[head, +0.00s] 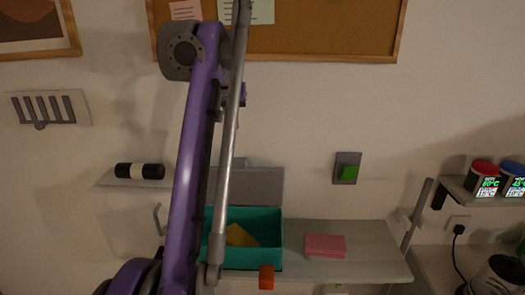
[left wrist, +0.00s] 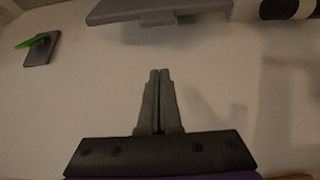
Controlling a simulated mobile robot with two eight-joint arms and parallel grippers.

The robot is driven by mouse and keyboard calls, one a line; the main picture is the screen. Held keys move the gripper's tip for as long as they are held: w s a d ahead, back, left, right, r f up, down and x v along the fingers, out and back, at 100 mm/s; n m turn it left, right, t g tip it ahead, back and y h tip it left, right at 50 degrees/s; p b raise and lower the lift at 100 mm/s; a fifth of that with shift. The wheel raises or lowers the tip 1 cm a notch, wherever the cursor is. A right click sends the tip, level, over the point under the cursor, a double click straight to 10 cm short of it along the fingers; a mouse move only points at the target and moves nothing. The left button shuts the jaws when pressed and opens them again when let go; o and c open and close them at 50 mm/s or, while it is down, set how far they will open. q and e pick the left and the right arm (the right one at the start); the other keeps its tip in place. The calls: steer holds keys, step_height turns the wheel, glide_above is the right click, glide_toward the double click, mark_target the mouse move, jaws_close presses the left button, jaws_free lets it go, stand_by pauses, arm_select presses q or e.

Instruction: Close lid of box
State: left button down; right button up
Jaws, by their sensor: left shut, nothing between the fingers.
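The teal box (head: 268,232) stands on the grey shelf, with its grey lid (head: 262,186) raised upright at its back. A yellow item (head: 240,236) lies inside, and an orange tab (head: 267,277) is at its front. My purple left arm crosses the head view and hides the box's left part; its gripper cannot be made out there. In the left wrist view my left gripper (left wrist: 160,72) is shut and empty in front of the wall. What looks like the lid's edge with its small tab (left wrist: 158,18) shows beyond the fingertips, apart from them. My right gripper is out of view.
A pink block (head: 325,246) lies on the grey shelf (head: 372,250) right of the box. A black-and-white cylinder (head: 140,171) lies on a small ledge at left. Red and blue-topped dispensers (head: 484,178) stand at right.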

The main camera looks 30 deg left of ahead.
mark_target(235, 159)
arm_select(q)
steer(key=f+b, duration=0.1)
steer(key=f, duration=0.2)
steer(key=w+a+f+b, duration=0.1)
steer(key=f, duration=0.2)
steer(key=w+f+b, duration=0.1)
steer(key=f, duration=0.2)
steer(key=shift+a, duration=0.3)
steer(key=shift+s+d, duration=0.2)
steer(key=shift+s, duration=0.1)
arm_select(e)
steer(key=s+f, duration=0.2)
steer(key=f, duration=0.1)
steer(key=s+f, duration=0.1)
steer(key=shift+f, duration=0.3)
arm_select(q)
steer(key=shift+w, duration=0.15)
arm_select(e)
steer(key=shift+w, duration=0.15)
arm_select(q)
steer(key=shift+f, duration=0.1)
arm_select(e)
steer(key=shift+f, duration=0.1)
